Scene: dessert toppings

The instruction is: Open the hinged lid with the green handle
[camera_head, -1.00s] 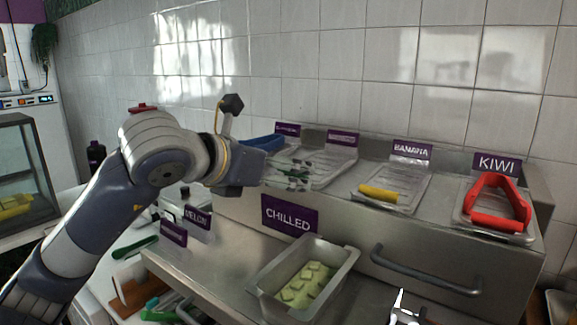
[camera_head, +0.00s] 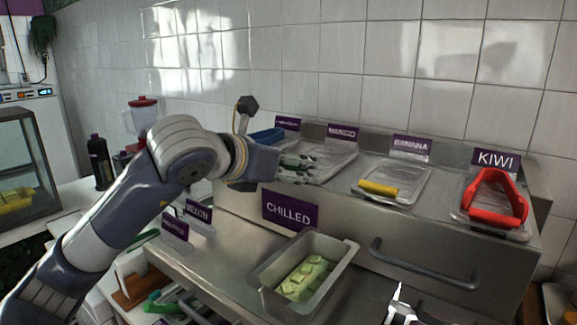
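My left gripper (camera_head: 298,169) is over the clear lid (camera_head: 336,158) on the counter top, second from the left in the row. The gripper's dark fingers hide most of the green handle, and only small green traces show among them. I cannot tell whether the fingers are closed around the handle. The lid lies flat over its opening, so it looks shut. My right gripper (camera_head: 401,308) shows only partly at the bottom edge, away from the lids.
A blue handle (camera_head: 265,137) is just left of the gripper. Lids with a yellow handle (camera_head: 379,188) and a red handle (camera_head: 494,198) are to the right. A metal pan (camera_head: 345,262) of pale green pieces stands below, beside a drawer handle (camera_head: 425,265).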

